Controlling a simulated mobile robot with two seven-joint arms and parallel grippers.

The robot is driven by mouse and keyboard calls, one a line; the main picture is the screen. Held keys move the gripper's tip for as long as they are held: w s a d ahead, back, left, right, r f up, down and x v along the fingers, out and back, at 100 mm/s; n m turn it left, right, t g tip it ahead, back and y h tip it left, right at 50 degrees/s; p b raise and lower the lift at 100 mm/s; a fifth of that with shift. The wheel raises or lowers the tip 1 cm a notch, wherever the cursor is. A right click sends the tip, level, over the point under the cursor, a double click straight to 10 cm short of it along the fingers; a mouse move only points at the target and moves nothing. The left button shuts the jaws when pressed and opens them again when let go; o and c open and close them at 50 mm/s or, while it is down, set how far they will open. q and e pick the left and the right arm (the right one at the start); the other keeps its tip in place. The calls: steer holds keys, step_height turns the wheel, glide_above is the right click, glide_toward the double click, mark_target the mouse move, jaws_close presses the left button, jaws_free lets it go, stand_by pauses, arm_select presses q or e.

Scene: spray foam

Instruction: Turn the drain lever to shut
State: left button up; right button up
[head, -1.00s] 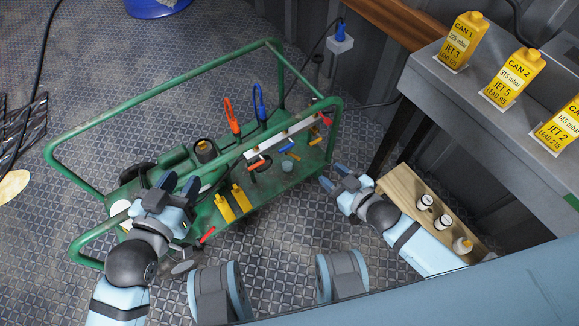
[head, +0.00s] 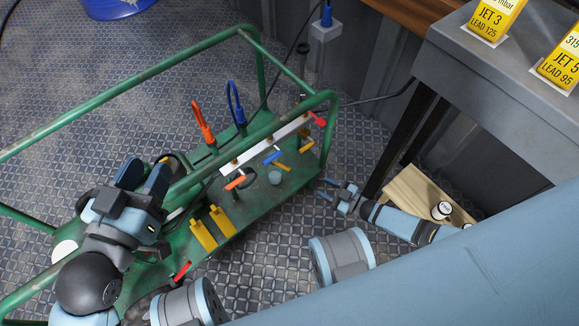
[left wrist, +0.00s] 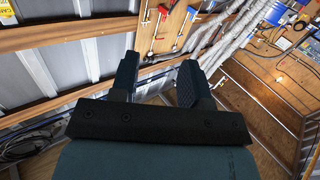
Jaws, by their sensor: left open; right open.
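A green-framed cart (head: 115,75) carries a white manifold bar (head: 265,145) with small coloured levers. They include an orange lever (head: 236,182), a blue lever (head: 271,157), a yellow lever (head: 306,146) and a red lever (head: 319,121). Another red lever (head: 182,270) sits low at the cart's near edge. No label shows which is the drain lever. My left gripper (head: 144,176) is open over the cart's left part, left of the manifold. The left wrist view shows its fingers (left wrist: 157,80) apart and empty. My right gripper (head: 326,190) is open and empty beside the cart's right end.
Two yellow pieces (head: 207,232) stand on the cart deck. A wooden crate with bottles (head: 408,187) is beside my right arm.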

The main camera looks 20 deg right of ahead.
mark_target(290, 169)
steer(key=b+x, duration=0.4)
steer(key=x, duration=0.9)
steer(key=shift+w+a+r, duration=0.1)
steer(key=shift+a, duration=0.1)
arm_select(q)
steer(key=w+m, duration=0.1)
steer(key=a+m+t+h, duration=0.1)
steer(key=shift+w+a+r+m, duration=0.1)
steer(key=shift+w+r+m, duration=0.2)
steer(key=shift+w+m, duration=0.1)
steer(key=shift+s, duration=0.1)
arm_select(e)
steer(key=shift+c, duration=0.3)
jaws_close()
